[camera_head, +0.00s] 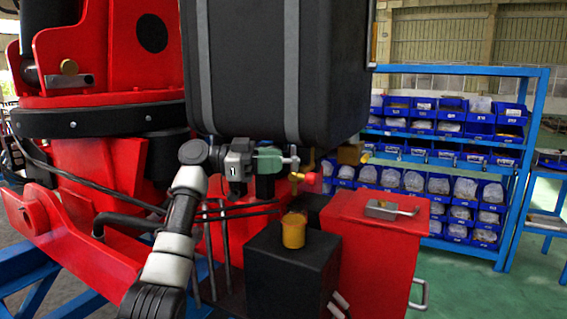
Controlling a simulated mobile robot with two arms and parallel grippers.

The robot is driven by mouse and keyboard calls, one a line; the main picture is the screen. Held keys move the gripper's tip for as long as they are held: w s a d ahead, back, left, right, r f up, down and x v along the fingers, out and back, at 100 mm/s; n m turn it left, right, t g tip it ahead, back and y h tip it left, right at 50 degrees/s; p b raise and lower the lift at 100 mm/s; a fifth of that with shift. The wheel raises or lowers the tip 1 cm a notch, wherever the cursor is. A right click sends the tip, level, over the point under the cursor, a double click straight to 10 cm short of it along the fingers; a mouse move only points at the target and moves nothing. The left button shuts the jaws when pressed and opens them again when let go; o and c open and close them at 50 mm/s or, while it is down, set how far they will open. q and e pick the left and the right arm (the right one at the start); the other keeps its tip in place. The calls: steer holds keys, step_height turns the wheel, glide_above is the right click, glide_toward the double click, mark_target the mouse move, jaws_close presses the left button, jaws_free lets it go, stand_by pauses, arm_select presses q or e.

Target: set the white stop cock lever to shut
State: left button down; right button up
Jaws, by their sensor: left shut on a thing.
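My left gripper (284,161) reaches in from the left, just below the large black tank. Its greenish fingers point right and are shut on what looks like the white stop cock lever (293,160). Only a small pale piece shows at the fingertips; most of the lever is hidden, so its exact angle cannot be told. Brass fittings (297,177) sit just below and right of the fingertips, with a red knob (311,178) beside them. My right gripper is not in view.
The black tank (335,70) hangs close above the gripper. Below are a black box with a yellow cap (293,231) and a red box (372,250) with a metal latch. Red crane parts (100,60) stand left. Blue shelves with bins (450,185) are behind.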

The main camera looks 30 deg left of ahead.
arm_select(q)
steer(key=shift+w+a+m+g+h, duration=0.1)
steer(key=shift+w+m+g+h, duration=0.1)
steer(key=shift+m+g+h, duration=0.3)
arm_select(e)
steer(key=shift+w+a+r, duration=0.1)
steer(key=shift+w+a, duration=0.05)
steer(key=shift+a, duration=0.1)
arm_select(q)
steer(key=c, duration=1)
jaws_free()
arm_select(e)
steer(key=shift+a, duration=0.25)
arm_select(q)
steer(key=shift+s+a, duration=0.1)
steer(key=shift+a, duration=0.2)
steer(key=b+v, duration=0.1)
steer(key=v, duration=0.4)
steer(key=b+v, duration=0.1)
steer(key=v, duration=0.4)
steer(key=shift+a+r, duration=0.1)
steer(key=shift+r, duration=0.1)
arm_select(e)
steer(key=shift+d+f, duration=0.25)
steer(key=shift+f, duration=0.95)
